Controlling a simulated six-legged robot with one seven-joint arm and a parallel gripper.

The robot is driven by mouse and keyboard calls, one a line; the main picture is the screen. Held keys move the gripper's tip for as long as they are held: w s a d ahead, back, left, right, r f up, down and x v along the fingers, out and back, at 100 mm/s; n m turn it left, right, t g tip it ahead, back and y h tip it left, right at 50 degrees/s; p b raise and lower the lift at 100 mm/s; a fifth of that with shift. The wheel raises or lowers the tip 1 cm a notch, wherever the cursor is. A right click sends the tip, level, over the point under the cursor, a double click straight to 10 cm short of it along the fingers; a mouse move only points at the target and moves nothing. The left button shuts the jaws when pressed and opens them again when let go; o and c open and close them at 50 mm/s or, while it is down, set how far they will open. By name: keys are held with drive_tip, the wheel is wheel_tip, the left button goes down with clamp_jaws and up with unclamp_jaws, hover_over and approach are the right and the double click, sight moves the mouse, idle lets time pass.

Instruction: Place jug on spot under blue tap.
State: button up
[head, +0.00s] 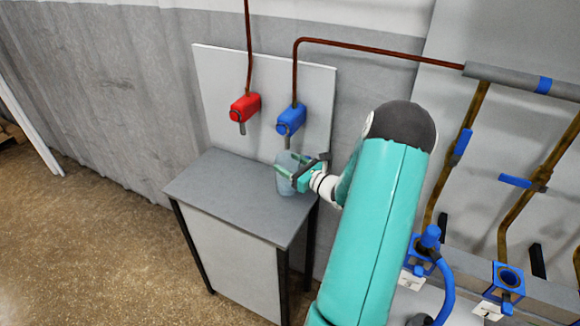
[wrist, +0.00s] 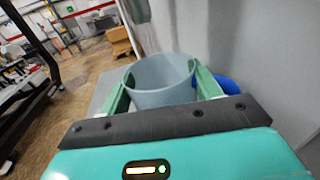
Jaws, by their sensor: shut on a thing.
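The jug (head: 286,173) is a translucent pale blue-grey vessel, upright near the right back of the small grey table (head: 225,192). My gripper (head: 290,171) is shut on it, and in the wrist view its two green fingers hold the jug (wrist: 160,82) from either side. The blue tap (head: 291,120) is on the white wall panel, with its spout just above the jug in the head view. No marked spot shows under the tap.
A red tap (head: 244,107) is on the panel to the left of the blue one. The table's left and front parts are clear. At the right are pipes with blue valves (head: 462,143) and blue fittings (head: 507,278). Grey wall stands behind.

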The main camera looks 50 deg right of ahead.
drive_tip(key=shift+f, duration=0.35)
drive_tip(key=shift+f, duration=0.15)
drive_tip(key=o, duration=1.4)
